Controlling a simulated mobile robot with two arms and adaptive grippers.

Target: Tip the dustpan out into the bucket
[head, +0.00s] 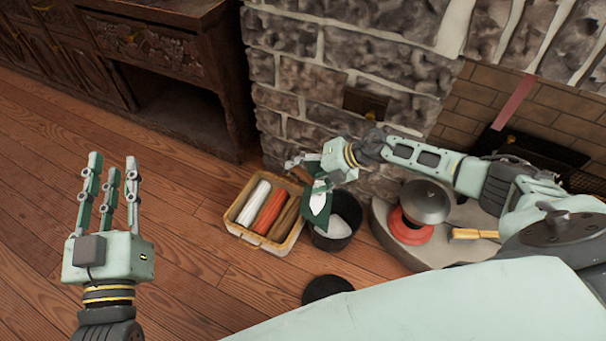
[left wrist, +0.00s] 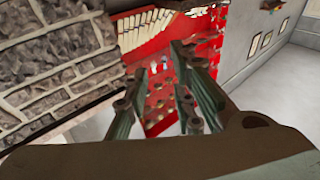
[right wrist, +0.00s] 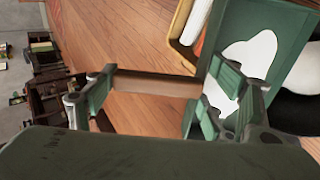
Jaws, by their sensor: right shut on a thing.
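The green dustpan (head: 317,217) is tilted steeply over the dark bucket (head: 333,240), with a white patch on its face. It fills the upper right of the right wrist view (right wrist: 225,30). White stuff shows inside the bucket, which appears black at the right edge of the right wrist view (right wrist: 296,112). My right gripper (head: 308,168) is shut on the dustpan at its upper end; the exact grip is partly hidden. My left gripper (head: 112,180) is open and empty, fingers spread, left of the bucket and well apart from it.
A yellowish crate (head: 233,222) with white, orange and brown rolls stands directly left of the bucket. A red and grey round object (head: 413,225) and a wooden-handled tool (head: 474,234) lie on the stone hearth (head: 388,243) at right. A dark disc (head: 326,289) lies in front. The left floor is clear.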

